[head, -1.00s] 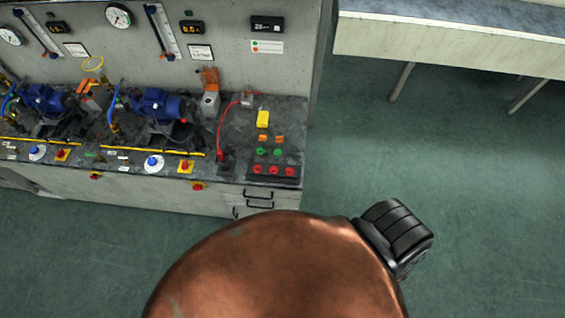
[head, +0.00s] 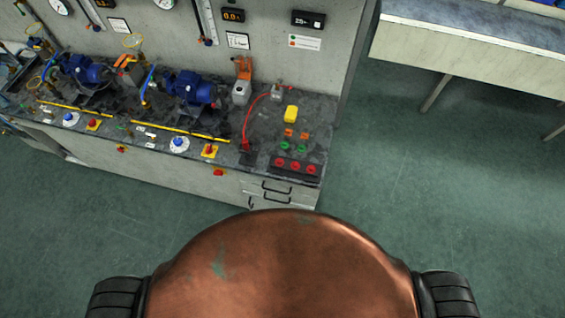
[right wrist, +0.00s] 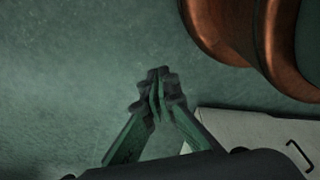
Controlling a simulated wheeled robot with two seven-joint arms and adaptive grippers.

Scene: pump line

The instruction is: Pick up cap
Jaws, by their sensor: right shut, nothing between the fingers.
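I cannot make out a cap for certain in either view. The pump bench (head: 305,165) stands at the left in the head view, with two blue pumps (head: 192,88) and small coloured parts on its top. My right gripper (right wrist: 158,80) shows in the right wrist view, its fingertips together with nothing between them, above the green floor. It is apart from the bench. My left gripper is in neither view.
A yellow block (head: 291,114), a red cable (head: 249,120) and red buttons (head: 296,166) are on the bench's right end. Drawers with dark handles (head: 276,187) are below. A pale table (head: 470,50) stands at upper right. Green floor lies open between.

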